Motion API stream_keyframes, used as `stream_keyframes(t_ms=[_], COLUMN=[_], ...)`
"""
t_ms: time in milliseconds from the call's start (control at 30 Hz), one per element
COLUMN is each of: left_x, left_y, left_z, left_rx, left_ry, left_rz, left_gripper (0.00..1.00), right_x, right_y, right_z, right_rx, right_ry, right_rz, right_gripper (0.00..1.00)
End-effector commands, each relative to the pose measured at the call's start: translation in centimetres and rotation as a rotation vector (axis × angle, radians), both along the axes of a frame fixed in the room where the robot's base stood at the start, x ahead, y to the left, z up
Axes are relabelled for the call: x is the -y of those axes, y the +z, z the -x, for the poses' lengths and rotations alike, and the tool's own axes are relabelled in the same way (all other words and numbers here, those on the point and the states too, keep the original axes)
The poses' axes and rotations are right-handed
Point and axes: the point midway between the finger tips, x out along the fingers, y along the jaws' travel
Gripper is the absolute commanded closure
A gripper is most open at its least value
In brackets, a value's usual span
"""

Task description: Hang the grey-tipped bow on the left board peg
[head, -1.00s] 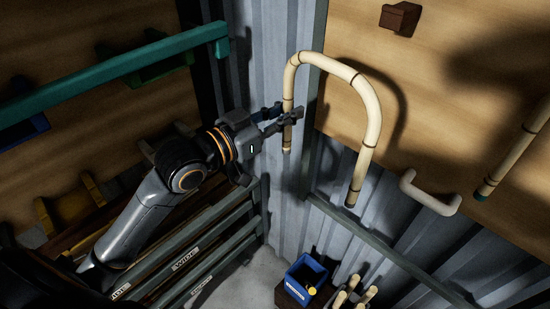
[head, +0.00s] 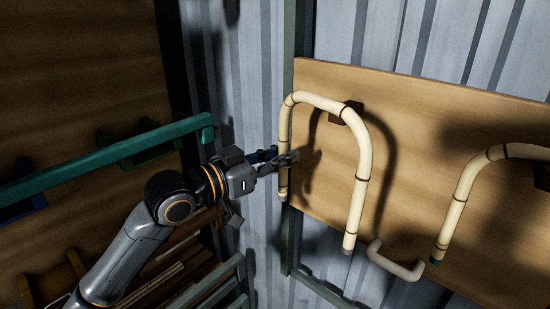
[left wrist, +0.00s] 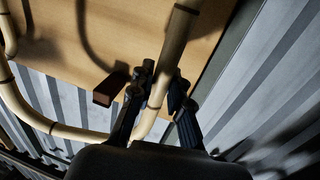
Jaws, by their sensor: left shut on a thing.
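The grey-tipped bow (head: 363,165) is a pale rattan arch with dark bands, held upright with its open end down. In the head view the bow's arch crosses in front of the brown left peg (head: 352,108) on the wooden board. In the left wrist view my gripper (left wrist: 163,80) grips the bow (left wrist: 178,38), and the peg (left wrist: 110,90) shows inside the bow's curve. I cannot tell whether bow and peg touch. My right gripper is not in view.
A second bow with a teal tip (head: 456,215) is at the right, by another peg (head: 542,175). A white handle-shaped piece (head: 395,264) is below the board (head: 415,120). A teal bar (head: 110,155) and a rack stand at the left.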

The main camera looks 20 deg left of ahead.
Motion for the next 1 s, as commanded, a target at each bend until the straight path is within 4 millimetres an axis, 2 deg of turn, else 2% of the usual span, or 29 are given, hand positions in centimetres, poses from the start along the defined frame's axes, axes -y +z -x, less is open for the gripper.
stream_keyframes(t_ms=[233,1000], left_x=[0.7,2.4], left_y=[-0.1,-0.9], left_z=[-1.7,-6.5], left_rx=[0.0,-0.001], left_ry=[-0.002,-0.001], left_rz=[0.002,0.0], left_gripper=[1.0,1.0], right_x=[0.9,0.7], right_y=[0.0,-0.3], right_z=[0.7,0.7], right_rx=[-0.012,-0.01], right_ry=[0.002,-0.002], right_rz=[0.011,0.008], right_gripper=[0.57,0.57])
